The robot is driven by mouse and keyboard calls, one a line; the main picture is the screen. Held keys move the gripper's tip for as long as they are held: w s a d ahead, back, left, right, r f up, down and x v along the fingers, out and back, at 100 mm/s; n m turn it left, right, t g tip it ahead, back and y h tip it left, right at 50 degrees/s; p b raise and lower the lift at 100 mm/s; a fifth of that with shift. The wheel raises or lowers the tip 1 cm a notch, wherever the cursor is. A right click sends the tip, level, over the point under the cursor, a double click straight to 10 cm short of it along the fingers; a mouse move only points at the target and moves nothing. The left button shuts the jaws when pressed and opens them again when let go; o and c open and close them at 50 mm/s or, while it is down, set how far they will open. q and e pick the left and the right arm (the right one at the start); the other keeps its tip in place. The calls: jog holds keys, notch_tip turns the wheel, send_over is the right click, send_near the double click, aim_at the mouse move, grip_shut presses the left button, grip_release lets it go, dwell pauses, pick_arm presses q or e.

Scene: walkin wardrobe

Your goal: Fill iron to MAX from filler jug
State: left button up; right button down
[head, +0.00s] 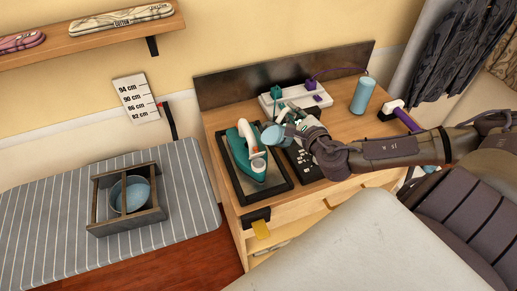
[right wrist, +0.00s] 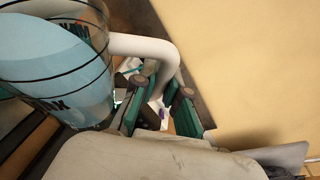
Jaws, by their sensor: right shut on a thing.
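The teal and white iron (head: 243,158) stands on a dark-rimmed tray (head: 271,191) on the wooden dresser. The filler jug (head: 271,134) is a light blue vessel just right of the iron's upper part; whether they touch I cannot tell. In the right wrist view the jug (right wrist: 60,72) is clear, with blue liquid, dark rings and dark lettering, partly cut off. My right gripper (head: 291,125) is shut on its white handle (right wrist: 145,45); its teal fingers also show in the right wrist view (right wrist: 158,108). The iron's water level is not readable. My left gripper is out of view.
A power strip (head: 298,97) with plugs, a blue cylinder (head: 363,95) and a purple-handled tool (head: 405,118) stand behind and right. A dark labelled panel (head: 301,160) lies beside the tray. A wooden crate (head: 126,222) holding a blue bowl sits on the striped board (head: 60,225).

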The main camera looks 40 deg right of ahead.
jog(key=shift+s+a+r+n+t+h, duration=0.1)
jog(key=shift+a+r+n, duration=0.05)
jog(key=shift+r+n, duration=0.15)
jog(key=shift+w+a+r+n+t+h, duration=0.1)
jog(key=shift+a+r+n, duration=0.1)
jog(key=shift+r, duration=0.2)
jog(key=shift+s+a+r+n+t+h, duration=0.1)
jog(key=shift+a+r+n, duration=0.1)
jog(key=shift+r, duration=0.15)
dwell(1.6)
jog(key=shift+d+f, duration=0.15)
jog(key=f+m, duration=0.1)
jog(key=d+f+g, duration=0.1)
jog(key=d+f+m+y, duration=0.1)
jog(key=shift+f+m, duration=0.3)
jog(key=shift+f, duration=0.05)
jog(key=d+f+m, duration=0.1)
jog(key=f, duration=0.1)
jog(key=w+d+f+m+g+y+b, duration=0.1)
jog(key=d, duration=0.1)
jog(key=d+f+m+y+b, duration=0.1)
jog(key=f, duration=0.1)
jog(key=shift+w+d+f+g, duration=0.15)
jog(key=shift+f+g, duration=0.15)
jog(key=shift+w+d+f+m+y+b, duration=0.1)
jog(key=shift+d+f+m+y+b, duration=0.2)
jog(key=shift+f+m+b, duration=0.2)
jog(key=shift+d+f+m+y+b, duration=0.15)
jog(key=shift+f+m+y+b, duration=0.2)
jog(key=shift+f+m, duration=0.2)
